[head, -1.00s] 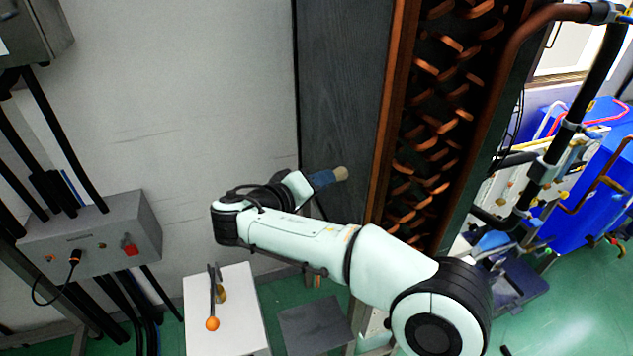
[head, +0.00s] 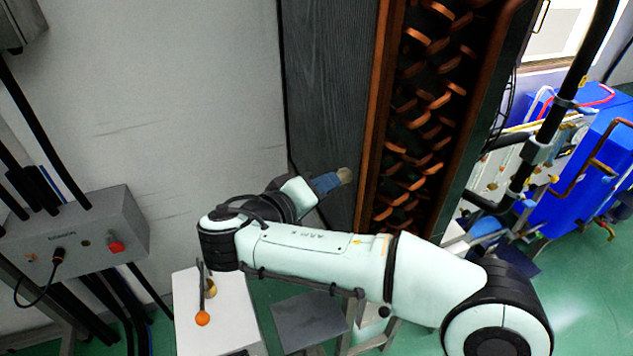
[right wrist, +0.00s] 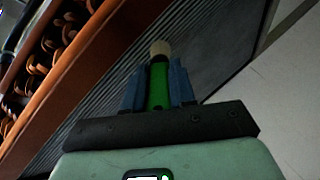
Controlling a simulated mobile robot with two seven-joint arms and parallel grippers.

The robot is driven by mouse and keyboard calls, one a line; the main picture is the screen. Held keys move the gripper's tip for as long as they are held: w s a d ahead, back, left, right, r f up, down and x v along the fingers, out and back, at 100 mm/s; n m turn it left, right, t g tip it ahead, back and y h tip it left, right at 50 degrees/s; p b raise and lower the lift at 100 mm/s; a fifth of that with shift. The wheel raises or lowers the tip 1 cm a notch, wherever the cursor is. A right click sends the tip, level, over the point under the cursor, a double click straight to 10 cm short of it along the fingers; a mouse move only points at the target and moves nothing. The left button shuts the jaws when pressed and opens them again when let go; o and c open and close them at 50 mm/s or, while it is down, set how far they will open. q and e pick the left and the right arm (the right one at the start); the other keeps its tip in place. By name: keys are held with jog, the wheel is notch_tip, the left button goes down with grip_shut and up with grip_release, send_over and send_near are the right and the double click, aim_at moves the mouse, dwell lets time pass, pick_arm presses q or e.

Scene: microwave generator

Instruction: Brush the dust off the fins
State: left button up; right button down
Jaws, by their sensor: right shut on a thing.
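The fins (right wrist: 62,118) are a dark, finely ridged panel in the right wrist view; in the head view the dark face (head: 330,95) stands upright at the middle, beside copper bends. My right gripper (head: 328,183) is in front of the lower part of this face. In the right wrist view my right gripper (right wrist: 158,85) is shut on a brush with a green handle (right wrist: 157,88) and a pale, round tip (right wrist: 160,48). The tip points toward the dark panel; I cannot tell whether it touches. My left gripper is not in view.
Copper bends (head: 420,120) stick out right of the dark face. A white table (head: 225,305) at the lower left bears an orange-ended tool (head: 202,317). A grey box with a red knob (head: 85,235) is at left. Blue equipment (head: 580,165) stands at right.

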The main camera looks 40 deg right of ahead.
jog(key=shift+s+f, duration=0.15)
jog(key=shift+s, duration=0.25)
jog(key=shift+r+p, duration=0.55)
jog(key=shift+r, duration=0.2)
pick_arm(q)
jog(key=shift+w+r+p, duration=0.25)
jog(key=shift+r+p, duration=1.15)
jog(key=shift+p, duration=0.05)
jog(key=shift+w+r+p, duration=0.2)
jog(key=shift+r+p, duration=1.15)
jog(key=shift+p, duration=0.1)
pick_arm(e)
jog(key=w+d, duration=0.2)
jog(key=w, duration=0.8)
jog(key=shift+w+d, duration=0.25)
jog(key=shift+w, duration=0.15)
jog(key=shift+a, duration=0.15)
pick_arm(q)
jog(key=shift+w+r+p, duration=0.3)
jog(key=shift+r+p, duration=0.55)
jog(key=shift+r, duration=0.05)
pick_arm(e)
jog(key=shift+w+a, duration=0.25)
jog(key=shift+a, duration=0.7)
jog(key=shift+w+a, duration=0.2)
jog(key=shift+a, duration=0.7)
jog(key=shift+w+a, duration=0.25)
jog(key=shift+a, duration=0.7)
